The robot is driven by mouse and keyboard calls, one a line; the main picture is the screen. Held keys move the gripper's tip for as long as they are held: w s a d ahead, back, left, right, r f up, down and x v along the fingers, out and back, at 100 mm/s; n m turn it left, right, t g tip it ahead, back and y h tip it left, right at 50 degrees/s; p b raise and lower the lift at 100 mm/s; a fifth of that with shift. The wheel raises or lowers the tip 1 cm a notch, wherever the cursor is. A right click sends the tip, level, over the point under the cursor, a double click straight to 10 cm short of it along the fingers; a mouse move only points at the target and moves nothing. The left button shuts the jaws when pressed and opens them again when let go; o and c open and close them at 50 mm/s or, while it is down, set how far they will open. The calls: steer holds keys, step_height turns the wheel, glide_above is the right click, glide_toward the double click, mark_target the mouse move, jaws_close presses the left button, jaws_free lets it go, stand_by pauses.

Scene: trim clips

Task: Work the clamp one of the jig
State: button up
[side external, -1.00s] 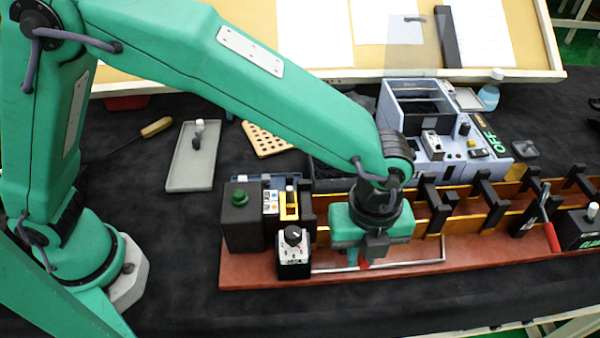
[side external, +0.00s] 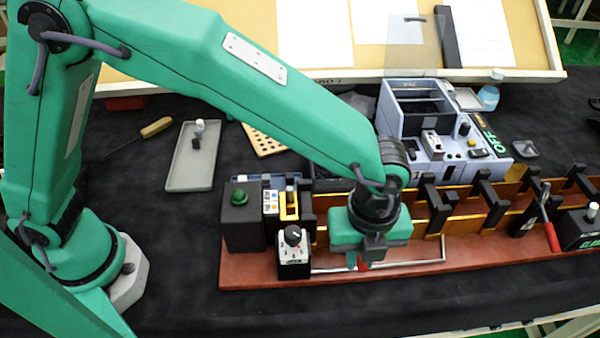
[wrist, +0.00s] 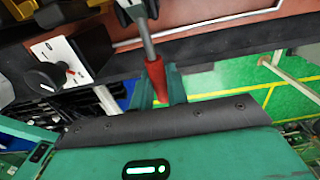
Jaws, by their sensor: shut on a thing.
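The jig is a long reddish-brown base (side external: 480,250) with black uprights along it. My gripper (side external: 358,262) is low at the front of the jig, left of its middle. It is shut on the red handle (side external: 363,266) of a clamp. In the wrist view the red handle (wrist: 156,82) lies between the teal fingers, and its grey metal rod (wrist: 147,40) runs up to the clamp body at the top edge. The gripper hides most of this clamp in the side view. A second clamp with a red handle (side external: 552,237) stands farther right; it is apart from my gripper.
A black box with a dial (side external: 293,252) stands close left of my gripper. A black box with a green button (side external: 240,212) is beyond it. A grey-blue machine (side external: 425,125) stands behind the jig. The dark cloth (side external: 400,305) in front is clear.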

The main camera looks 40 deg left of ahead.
steer(key=shift+w+a+f, duration=0.15)
steer(key=shift+f, duration=0.4)
stand_by(0.6)
steer(key=o, duration=0.7)
steer(key=shift+c, duration=0.2)
steer(key=shift+r, duration=0.15)
steer(key=shift+r, duration=2.85)
